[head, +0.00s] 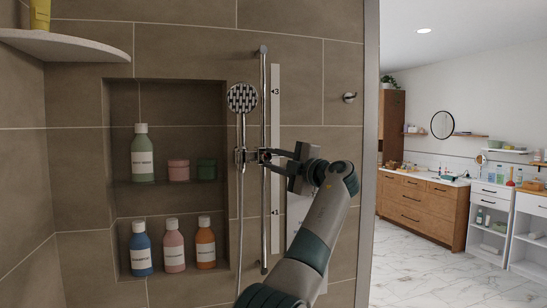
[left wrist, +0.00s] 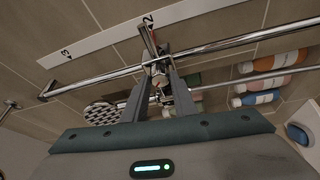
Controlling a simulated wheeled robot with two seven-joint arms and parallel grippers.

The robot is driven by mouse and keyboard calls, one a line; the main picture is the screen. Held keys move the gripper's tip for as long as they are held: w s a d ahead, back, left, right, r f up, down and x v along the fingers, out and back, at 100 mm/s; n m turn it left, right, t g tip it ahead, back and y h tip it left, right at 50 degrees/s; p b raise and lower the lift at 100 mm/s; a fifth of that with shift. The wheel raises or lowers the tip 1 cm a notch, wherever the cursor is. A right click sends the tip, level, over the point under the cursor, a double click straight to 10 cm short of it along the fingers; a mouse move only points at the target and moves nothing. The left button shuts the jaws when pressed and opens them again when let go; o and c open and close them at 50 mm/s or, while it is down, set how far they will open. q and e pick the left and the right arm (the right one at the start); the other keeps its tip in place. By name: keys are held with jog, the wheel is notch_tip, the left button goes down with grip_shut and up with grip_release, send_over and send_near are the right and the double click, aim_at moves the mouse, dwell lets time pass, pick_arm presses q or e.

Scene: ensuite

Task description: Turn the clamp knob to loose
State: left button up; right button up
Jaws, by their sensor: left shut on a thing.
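The chrome slide rail (head: 263,220) stands upright on the tiled shower wall. The clamp (head: 241,156) sits partway up it, and the hand shower (head: 242,98) is above the clamp with its head facing outward. My left gripper (head: 270,157) reaches the clamp from the right, its fingers shut around the clamp knob. In the left wrist view the knob (left wrist: 160,81) shows between the two dark fingers, partly hidden by them. Whether the knob is tight or loose cannot be read. My right gripper is not in view.
A white scale strip (head: 275,120) with numbers runs beside the rail. Left of the rail, a wall niche holds several bottles (head: 142,155) and two jars. A corner shelf (head: 75,46) is at upper left. A hose (head: 240,220) hangs beside the rail.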

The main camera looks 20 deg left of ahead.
pick_arm(q)
jog(key=shift+r, duration=0.1)
jog(key=o, duration=1)
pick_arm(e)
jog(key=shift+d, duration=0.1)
pick_arm(q)
jog(key=shift+o, duration=0.2)
jog(key=shift+d, duration=0.1)
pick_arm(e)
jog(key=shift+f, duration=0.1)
pick_arm(q)
jog(key=shift+s+d, duration=0.15)
jog(key=shift+d, duration=0.05)
jog(key=b+v, duration=0.5)
jog(key=v, duration=1.1)
jog(key=shift+s+d, duration=0.2)
jog(key=shift+d, duration=0.1)
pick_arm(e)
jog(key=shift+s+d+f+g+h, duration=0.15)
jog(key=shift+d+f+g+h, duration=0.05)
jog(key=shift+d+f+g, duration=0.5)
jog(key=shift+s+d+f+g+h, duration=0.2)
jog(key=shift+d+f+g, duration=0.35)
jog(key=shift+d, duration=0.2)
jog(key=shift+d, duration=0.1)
